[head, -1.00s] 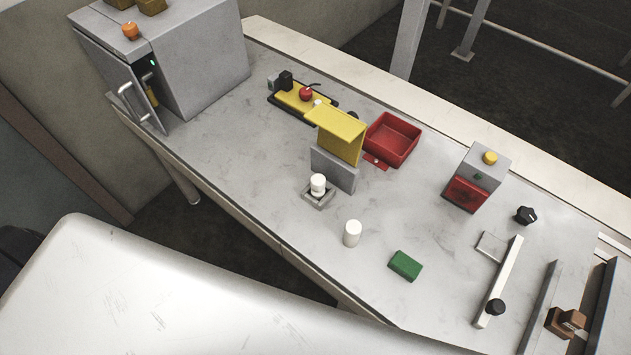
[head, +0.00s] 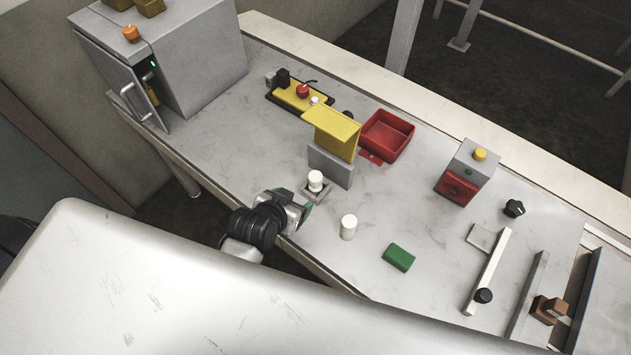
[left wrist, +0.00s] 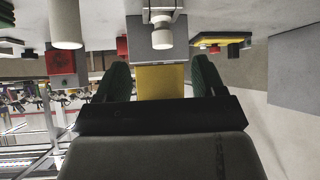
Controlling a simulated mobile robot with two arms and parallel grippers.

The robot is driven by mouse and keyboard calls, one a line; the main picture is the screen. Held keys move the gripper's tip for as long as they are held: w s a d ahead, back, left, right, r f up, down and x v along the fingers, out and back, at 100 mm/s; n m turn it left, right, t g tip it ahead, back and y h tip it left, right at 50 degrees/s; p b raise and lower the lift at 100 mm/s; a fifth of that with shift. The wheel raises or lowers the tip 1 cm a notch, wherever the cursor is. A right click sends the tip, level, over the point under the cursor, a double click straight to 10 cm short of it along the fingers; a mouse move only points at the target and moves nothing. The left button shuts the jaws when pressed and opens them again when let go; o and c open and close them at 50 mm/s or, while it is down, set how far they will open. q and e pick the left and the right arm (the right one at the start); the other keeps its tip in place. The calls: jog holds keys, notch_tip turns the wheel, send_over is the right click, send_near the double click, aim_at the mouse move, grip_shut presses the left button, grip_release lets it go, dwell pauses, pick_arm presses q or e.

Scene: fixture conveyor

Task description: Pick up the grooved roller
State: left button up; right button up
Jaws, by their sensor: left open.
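The white roller with a groove around it (head: 315,181) stands upright in a small grey square holder (head: 317,197) near the table's front edge. In the left wrist view, which is upside down, the grooved roller (left wrist: 161,32) shows at the top middle. A plain white cylinder (head: 348,227) stands on the bare table to its right; it also shows in the wrist view (left wrist: 65,24). My left gripper (head: 302,206) is at the table edge, just in front of the holder, apart from the roller. Its green-padded fingers (left wrist: 162,80) are open and empty. My right gripper is out of view.
A grey block with a yellow top (head: 331,123) stands right behind the holder. A red bin (head: 388,118), a green block (head: 398,257) and a grey box with a yellow button (head: 468,165) lie farther right. The table left of the holder is clear.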

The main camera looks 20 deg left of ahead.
aim_at(315, 176)
pick_arm(q)
jog(key=shift+t, duration=0.8)
jog(key=x, duration=0.2)
jog(key=r+x, duration=0.1)
jog(key=x, duration=0.2)
jog(key=w+x, duration=0.1)
jog(key=x, duration=0.1)
jog(key=shift+w+d+r, duration=0.15)
jog(key=shift+d, duration=0.15)
jog(key=shift+p+x, duration=0.6)
jog(key=shift+x, duration=2.35)
jog(key=shift+a, duration=0.1)
jog(key=shift+r, duration=0.1)
jog(key=c, duration=1)
jog(key=shift+c, duration=0.2)
jog(key=shift+r, duration=0.1)
notch_tip(315, 176, up, 10)
jog(key=shift+f, duration=0.1)
